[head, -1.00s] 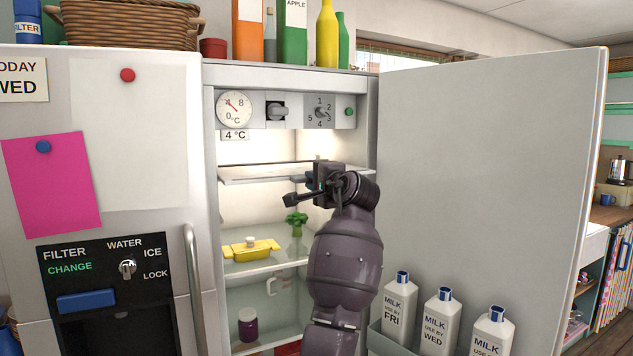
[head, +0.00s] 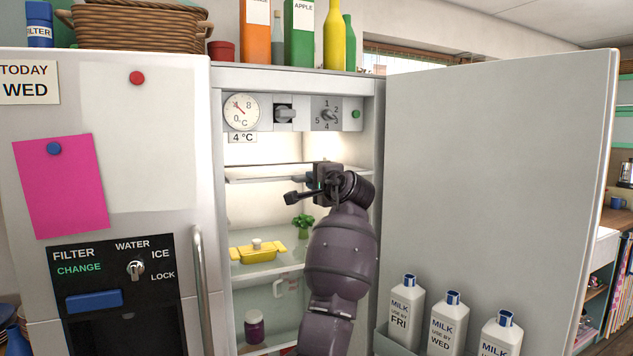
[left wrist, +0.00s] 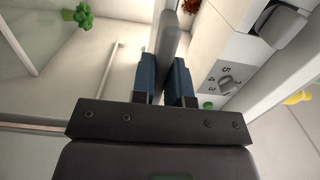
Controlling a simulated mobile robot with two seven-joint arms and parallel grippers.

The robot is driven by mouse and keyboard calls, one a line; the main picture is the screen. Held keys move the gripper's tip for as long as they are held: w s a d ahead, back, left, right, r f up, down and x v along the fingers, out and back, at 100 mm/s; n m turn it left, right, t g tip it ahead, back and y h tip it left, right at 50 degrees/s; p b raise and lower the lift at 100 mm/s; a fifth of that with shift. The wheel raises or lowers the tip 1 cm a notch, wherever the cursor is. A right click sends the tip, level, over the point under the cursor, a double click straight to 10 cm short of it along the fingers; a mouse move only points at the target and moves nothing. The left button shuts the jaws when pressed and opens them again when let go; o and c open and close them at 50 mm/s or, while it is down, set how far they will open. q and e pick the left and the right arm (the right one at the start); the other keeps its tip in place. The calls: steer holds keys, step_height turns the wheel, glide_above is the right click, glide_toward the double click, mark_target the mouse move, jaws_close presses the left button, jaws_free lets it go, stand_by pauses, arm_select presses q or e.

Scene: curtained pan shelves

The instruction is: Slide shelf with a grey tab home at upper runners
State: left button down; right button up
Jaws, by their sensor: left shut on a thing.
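The upper glass shelf (head: 262,179) lies level inside the open fridge, below the dial panel. My left gripper (head: 320,178) is at the right part of its front edge, and my arm covers that end. In the left wrist view the blue fingers of my left gripper (left wrist: 166,82) are shut on a grey tab (left wrist: 170,42), a bar that runs away between them. The tab is hidden in the head view. I cannot tell how the shelf's sides sit on the runners. My right gripper is not in view.
The dial panel (head: 290,113) is close above. A lower shelf holds a yellow dish (head: 258,250) and a green plant (head: 302,224). The open door (head: 490,190) with milk bottles (head: 403,308) stands to the right of my arm.

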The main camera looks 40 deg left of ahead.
arm_select(q)
steer(key=shift+x, duration=3.3)
steer(key=shift+w+a, duration=0.3)
steer(key=shift+w, duration=0.05)
steer(key=c, duration=1.1)
jaws_free()
steer(key=shift+o, duration=0.2)
steer(key=shift+d+f, duration=0.1)
steer(key=shift+f, duration=0.05)
steer(key=shift+s+d, duration=0.1)
steer(key=shift+d, duration=0.1)
steer(key=b+v, duration=0.2)
steer(key=v, duration=0.8)
steer(key=shift+b, duration=0.3)
